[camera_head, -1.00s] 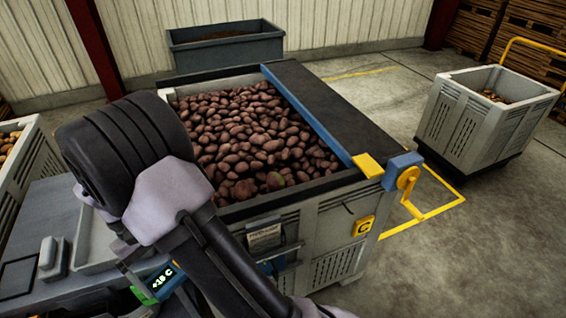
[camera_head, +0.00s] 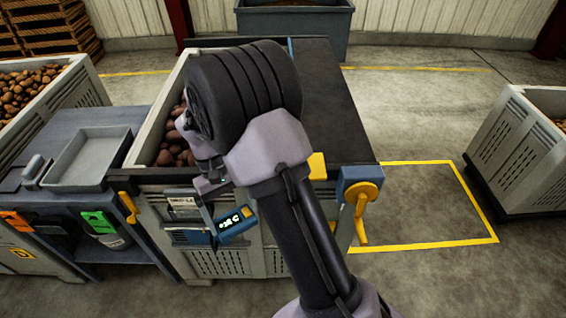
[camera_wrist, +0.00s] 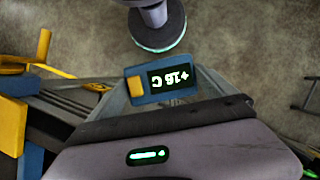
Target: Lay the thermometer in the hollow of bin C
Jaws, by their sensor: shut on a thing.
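My gripper (camera_head: 214,207) is shut on the thermometer (camera_head: 233,226), a blue device with a dark display. The large grey bin C (camera_head: 146,142) stands in the middle of the head view, filled with reddish potatoes (camera_head: 172,152). The thermometer is in front of the bin's near wall, outside the rim. My arm covers most of the potatoes and the C plate, and I see no hollow.
Left of the bin is a blue-grey bench with a grey tray (camera_head: 88,160), an orange tag (camera_head: 14,221) and a green tag (camera_head: 97,221). A black cover (camera_head: 335,110) and a yellow handwheel (camera_head: 362,194) are at the bin's right. Another crate (camera_head: 505,140) stands far right, with open floor between.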

